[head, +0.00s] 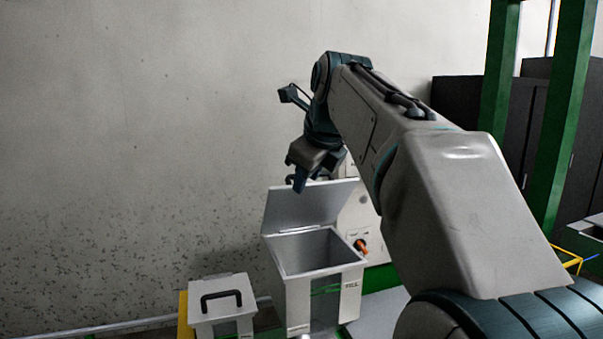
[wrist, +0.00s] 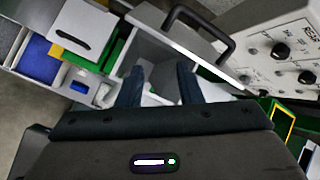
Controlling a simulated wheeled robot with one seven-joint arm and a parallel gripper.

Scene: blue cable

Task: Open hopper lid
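The hopper (head: 298,292) is a grey metal box at the lower middle of the head view, with its top opening showing. Its flat grey lid (head: 292,208) stands raised at the back edge, tilted up. In the wrist view the lid (wrist: 176,42) is seen at a slant, with a black bar handle (wrist: 231,46) on it. My gripper (head: 298,184) is at the lid's upper edge in the head view; contact cannot be told there. In the wrist view my gripper (wrist: 160,72) has its two fingers apart, with nothing held between them. The handle is beyond the fingers, outside the gap.
A smaller grey box (head: 241,321) with a black handle on its closed lid stands left of the hopper. A control panel (wrist: 285,48) with black knobs is beside the lid. Green posts (head: 563,110) and dark cabinets (head: 458,103) stand at right. The wall side at left is clear.

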